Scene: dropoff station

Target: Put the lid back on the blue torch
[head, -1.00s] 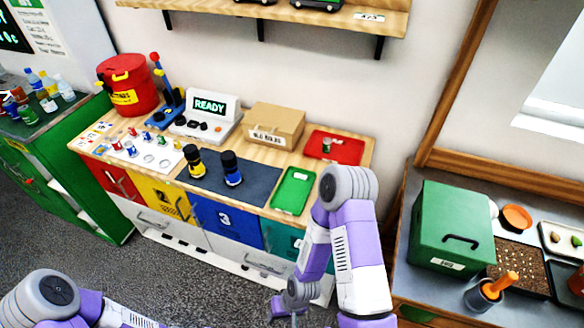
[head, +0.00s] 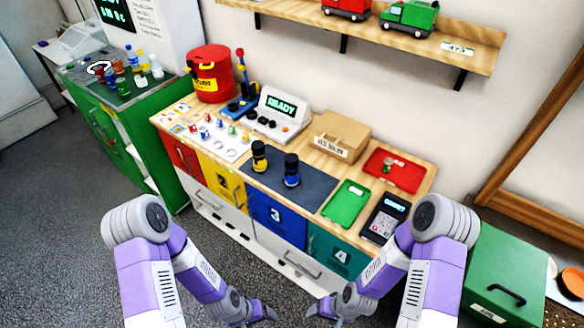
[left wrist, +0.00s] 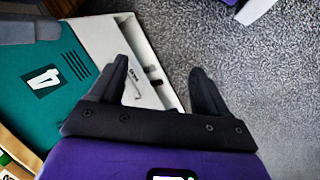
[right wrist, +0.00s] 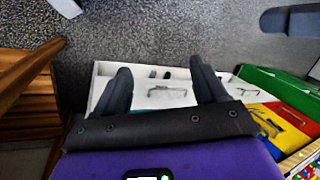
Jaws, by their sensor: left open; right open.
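The blue torch (head: 291,172), black with blue bands, stands upright on the dark mat (head: 318,190) on the workbench. A similar yellow-banded torch (head: 259,158) stands to its left. I cannot pick out a separate lid for certain; a small greenish item (head: 387,167) sits on the red tray (head: 408,177). My left gripper (head: 264,313) and right gripper (head: 322,311) are low in front of the bench, apart from both torches. The left wrist view shows its fingers (left wrist: 160,85) open and empty. The right wrist view shows its fingers (right wrist: 160,88) open and empty.
A green tray (head: 346,204) and dark keypad device (head: 386,218) are at the bench's right end. A cardboard box (head: 341,137), a READY console (head: 277,117) and a red bin (head: 210,73) line the back. Drawers (head: 277,221) front the bench. A green box (head: 505,280) stands right.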

